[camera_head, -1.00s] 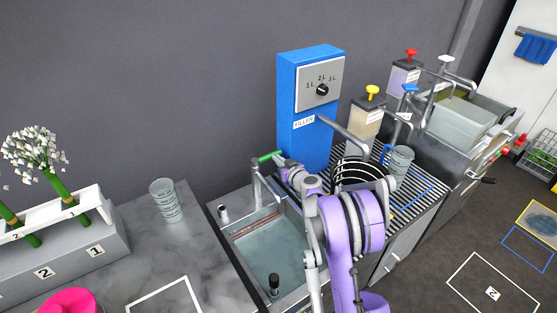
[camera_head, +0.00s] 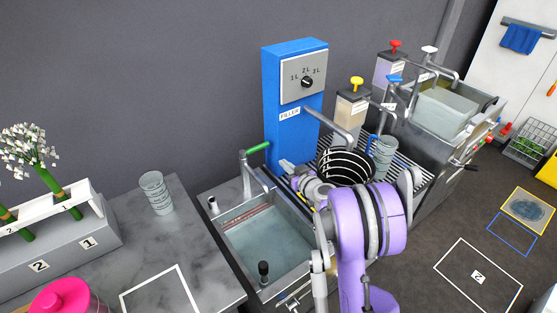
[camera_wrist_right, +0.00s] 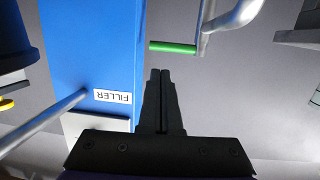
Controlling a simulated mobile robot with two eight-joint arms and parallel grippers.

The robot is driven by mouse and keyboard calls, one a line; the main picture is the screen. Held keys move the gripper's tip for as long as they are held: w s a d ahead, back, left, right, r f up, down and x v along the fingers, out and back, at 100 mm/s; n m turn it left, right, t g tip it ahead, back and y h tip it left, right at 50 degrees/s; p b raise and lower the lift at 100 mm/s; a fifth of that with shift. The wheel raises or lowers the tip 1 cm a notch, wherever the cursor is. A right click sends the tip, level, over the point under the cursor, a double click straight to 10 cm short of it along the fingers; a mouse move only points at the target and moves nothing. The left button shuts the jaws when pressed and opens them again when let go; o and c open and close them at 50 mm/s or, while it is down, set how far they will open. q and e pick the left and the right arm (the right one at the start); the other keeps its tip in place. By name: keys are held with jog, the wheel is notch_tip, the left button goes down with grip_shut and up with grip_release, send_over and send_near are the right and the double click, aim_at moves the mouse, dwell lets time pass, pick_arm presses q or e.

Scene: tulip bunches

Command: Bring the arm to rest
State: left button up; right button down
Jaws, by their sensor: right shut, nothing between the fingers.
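My right arm reaches over the sink in the head view, bent at a purple elbow. Its gripper (camera_head: 285,167) is small and partly hidden by the wrist, just right of the sink tap. In the right wrist view the dark fingers (camera_wrist_right: 158,74) are together and empty. The sink tap's green handle (camera_head: 257,147) is close by; in the wrist view the handle (camera_wrist_right: 172,47) shows just beyond the fingertips, apart from them. My left gripper is not in view.
The blue filler (camera_head: 283,155) stands directly behind the gripper. A striped black round object (camera_head: 346,165) and a jug (camera_head: 382,158) stand right of it on the rack. The sink (camera_head: 262,248) lies below, and a glass beaker (camera_head: 156,192) stands on the left counter.

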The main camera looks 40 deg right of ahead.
jog(key=shift+s+a+r, duration=0.1)
jog(key=shift+s, duration=0.35)
jog(key=s+a+r+n+g+y+p, duration=0.1)
jog(key=s+a+r+g+y+p, duration=0.15)
jog(key=a, duration=0.65)
jog(key=s+a+r+n+g+y+p, duration=0.1)
jog(key=s+a+r, duration=0.15)
jog(key=a, duration=0.65)
jog(key=s+a+r+n+g+y+p, duration=0.1)
jog(key=s+a+r+g+y+p, duration=0.15)
jog(key=a, duration=0.65)
jog(key=s+a+g+h+p, duration=0.1)
jog(key=s+a+g, duration=0.1)
jog(key=s, duration=0.7)
jog(key=s+a+r+g+h+p, duration=0.1)
jog(key=s+a, duration=0.3)
jog(key=s, duration=0.5)
jog(key=shift+m+g+h+p, duration=0.4)
jog(key=shift+g+h+p, duration=0.1)
jog(key=shift+g+p, duration=0.15)
jog(key=shift+r, duration=0.1)
